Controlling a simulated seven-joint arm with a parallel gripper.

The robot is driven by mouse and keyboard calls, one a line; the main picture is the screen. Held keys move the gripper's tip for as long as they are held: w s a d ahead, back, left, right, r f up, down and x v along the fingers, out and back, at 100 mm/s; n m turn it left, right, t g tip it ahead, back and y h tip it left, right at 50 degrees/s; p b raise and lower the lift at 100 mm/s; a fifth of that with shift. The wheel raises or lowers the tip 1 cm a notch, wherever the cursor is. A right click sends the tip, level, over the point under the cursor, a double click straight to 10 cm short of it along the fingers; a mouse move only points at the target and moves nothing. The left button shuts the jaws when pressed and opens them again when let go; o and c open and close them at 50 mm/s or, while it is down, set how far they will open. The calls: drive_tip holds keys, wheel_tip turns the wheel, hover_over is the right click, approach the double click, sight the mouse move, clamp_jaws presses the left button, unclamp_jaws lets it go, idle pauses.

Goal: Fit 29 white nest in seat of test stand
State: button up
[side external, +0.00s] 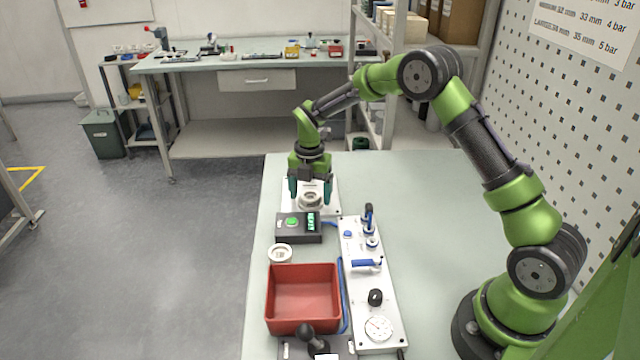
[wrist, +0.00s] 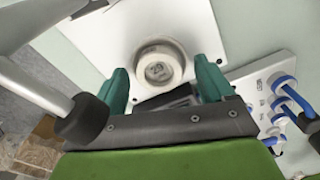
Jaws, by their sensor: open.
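A round white nest (wrist: 158,70) marked with what reads as 29 shows in the wrist view, at the seat on the white plate of the test stand (wrist: 105,35). In the side view the nest (side external: 311,199) is partly hidden behind the console and between the fingers. It looks level, but I cannot tell whether it is fully down in the seat. My gripper (side external: 310,190) points down over the stand. In the wrist view its green fingers (wrist: 161,78) are open, one on each side of the nest, with visible gaps.
A black console (side external: 298,228) with a green button and lit display stands in front of the stand. Another white ring (side external: 280,253) lies beside an empty red bin (side external: 304,296). A white valve panel (side external: 358,250) with blue fittings stands to the right.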

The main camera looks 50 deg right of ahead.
wheel_tip(320, 180, up, 16)
drive_tip(key=s+a+r+m+t, duration=0.2)
drive_tip(key=s+m, duration=0.7)
drive_tip(key=s+a+r+m+t+y, duration=0.1)
drive_tip(key=s+a+r+m+t, duration=0.1)
drive_tip(key=s+m, duration=0.7)
drive_tip(key=s+a+r+m+t+y, duration=0.1)
drive_tip(key=s+a+r+m+t, duration=0.1)
drive_tip(key=s+m, duration=0.7)
drive_tip(key=shift+a+r+t, duration=0.2)
drive_tip(key=shift+a+t, duration=0.4)
drive_tip(key=shift+a, duration=0.65)
